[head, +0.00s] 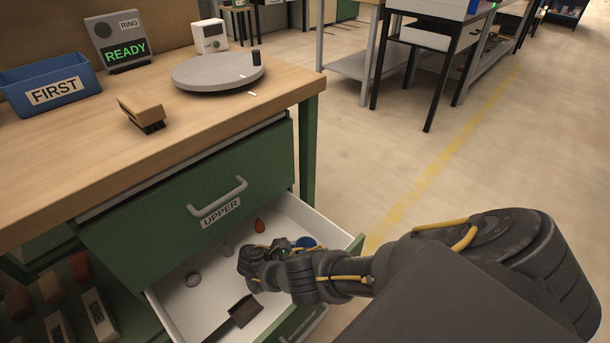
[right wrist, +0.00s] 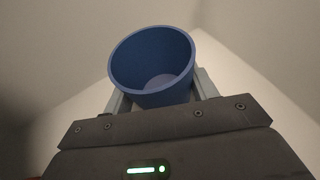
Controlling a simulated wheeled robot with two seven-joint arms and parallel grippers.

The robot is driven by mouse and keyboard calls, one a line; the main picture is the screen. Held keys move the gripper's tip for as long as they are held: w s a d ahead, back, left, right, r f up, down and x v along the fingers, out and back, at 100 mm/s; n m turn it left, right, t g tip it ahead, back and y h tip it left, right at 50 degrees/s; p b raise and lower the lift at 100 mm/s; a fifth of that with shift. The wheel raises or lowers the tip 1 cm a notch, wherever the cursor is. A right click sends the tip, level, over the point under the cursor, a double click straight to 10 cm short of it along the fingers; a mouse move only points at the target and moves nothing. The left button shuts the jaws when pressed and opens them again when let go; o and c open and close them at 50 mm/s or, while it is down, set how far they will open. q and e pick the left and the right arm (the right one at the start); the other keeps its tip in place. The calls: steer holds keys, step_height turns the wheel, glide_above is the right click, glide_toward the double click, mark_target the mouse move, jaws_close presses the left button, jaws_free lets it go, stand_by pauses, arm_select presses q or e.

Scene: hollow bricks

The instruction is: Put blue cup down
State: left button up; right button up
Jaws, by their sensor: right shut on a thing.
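The blue cup (right wrist: 152,65) is in the right wrist view, its open mouth toward the camera, between the two fingers of my right gripper (right wrist: 160,100). The gripper is shut on it. In the head view my right gripper (head: 285,250) is inside the open lower drawer (head: 320,224), and a bit of the blue cup (head: 307,242) shows just behind it. I cannot tell whether the cup touches the drawer floor. My left gripper is not in view.
The closed upper drawer (head: 190,209) is above. The bench (head: 60,170) carries a blue bin (head: 50,85) and a round turntable (head: 217,70).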

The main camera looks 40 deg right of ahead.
steer(key=o, duration=1.1)
steer(key=shift+r, duration=0.1)
steer(key=shift+a+r, duration=0.1)
steer(key=shift+r, duration=0.05)
steer(key=p+v, duration=0.1)
steer(key=v, duration=0.4)
steer(key=shift+w+a, duration=0.1)
steer(key=v, duration=0.5)
steer(key=shift+a+r, duration=0.1)
steer(key=shift+a, duration=0.15)
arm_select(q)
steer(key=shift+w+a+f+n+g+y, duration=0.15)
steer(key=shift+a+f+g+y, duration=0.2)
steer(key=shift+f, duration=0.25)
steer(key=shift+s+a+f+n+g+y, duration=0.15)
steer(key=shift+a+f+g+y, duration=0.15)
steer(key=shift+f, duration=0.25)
arm_select(e)
steer(key=shift+w+a+r, duration=0.15)
steer(key=shift+a+r, duration=0.1)
steer(key=shift+a, duration=0.2)
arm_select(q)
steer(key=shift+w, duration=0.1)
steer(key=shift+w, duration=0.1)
